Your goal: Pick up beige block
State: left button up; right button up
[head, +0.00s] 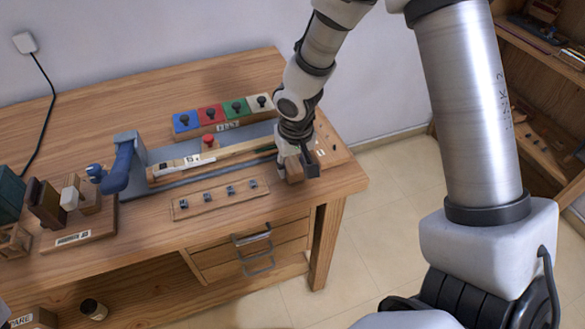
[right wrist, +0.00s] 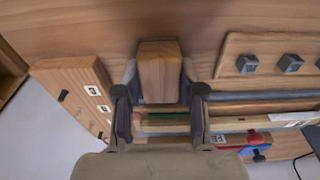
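The beige wooden block (right wrist: 158,75) stands between the fingertips of my right gripper (right wrist: 159,88) in the right wrist view. The two finger pads lie against its sides, with no clear gap. In the head view my right gripper (head: 298,168) points down at the right front of the table, and the block (head: 294,173) shows between its fingers. Whether the block rests on the tabletop or hangs just above it is hard to tell. My left gripper does not show.
A wooden strip with several small dark cubes (head: 220,199) lies left of the gripper. Behind are coloured tiles with black knobs (head: 210,114) and a long rail (head: 215,159). A blue clamp-like device (head: 124,165) stands at left. The table's right edge (head: 352,180) is close.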

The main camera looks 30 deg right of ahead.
aim_at(292, 164)
notch_tip(292, 164, up, 9)
jog(key=shift+p, duration=0.95)
jog(key=shift+r, duration=0.4)
jog(key=shift+w, duration=0.1)
